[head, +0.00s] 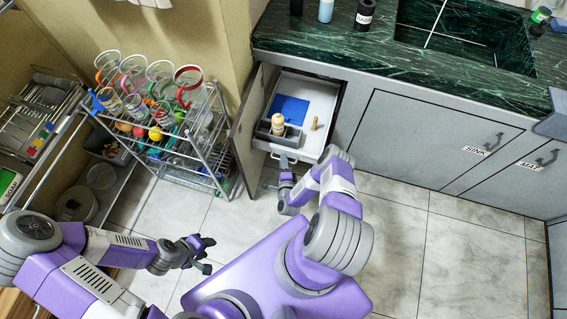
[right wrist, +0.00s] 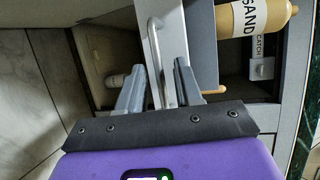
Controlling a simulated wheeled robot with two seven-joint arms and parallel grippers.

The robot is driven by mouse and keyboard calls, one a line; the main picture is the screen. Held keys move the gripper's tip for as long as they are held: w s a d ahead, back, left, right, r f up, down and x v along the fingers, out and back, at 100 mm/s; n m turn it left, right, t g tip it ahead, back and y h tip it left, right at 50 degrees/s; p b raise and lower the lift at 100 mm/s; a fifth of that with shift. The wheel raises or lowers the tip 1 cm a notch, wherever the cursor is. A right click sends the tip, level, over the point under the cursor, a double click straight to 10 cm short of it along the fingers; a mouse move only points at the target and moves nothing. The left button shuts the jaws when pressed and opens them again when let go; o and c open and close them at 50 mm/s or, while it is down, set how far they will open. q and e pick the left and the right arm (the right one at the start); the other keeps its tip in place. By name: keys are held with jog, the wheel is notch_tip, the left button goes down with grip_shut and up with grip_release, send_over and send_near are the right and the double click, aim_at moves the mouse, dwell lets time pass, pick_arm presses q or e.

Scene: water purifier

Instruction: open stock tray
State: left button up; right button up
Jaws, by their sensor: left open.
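The stock tray (head: 317,93) is a white pull-out tray in the open cabinet under the counter, and its front end stands out past the cabinet front. Its front panel carries a metal bar handle (right wrist: 153,45), seen in the right wrist view. My right gripper (head: 286,178) is at the tray's front. In the right wrist view its fingers (right wrist: 157,88) are apart, with the handle bar between them; I cannot tell whether either touches it. My left gripper (head: 207,256) is open and empty above the floor, away from the tray.
The tray holds a blue mat (head: 289,108), a tan bottle (head: 278,124) labelled SAND (right wrist: 255,18) and a small wooden peg (head: 314,123). An open cabinet door (head: 247,125) stands left of the tray, beside a wire rack (head: 205,150). Tiled floor (head: 430,255) lies clear at right.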

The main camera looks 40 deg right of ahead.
jog(key=p+v, duration=0.2)
jog(key=v, duration=0.5)
jog(key=shift+s+a, duration=0.15)
jog(key=shift+s, duration=0.05)
dwell(0.3)
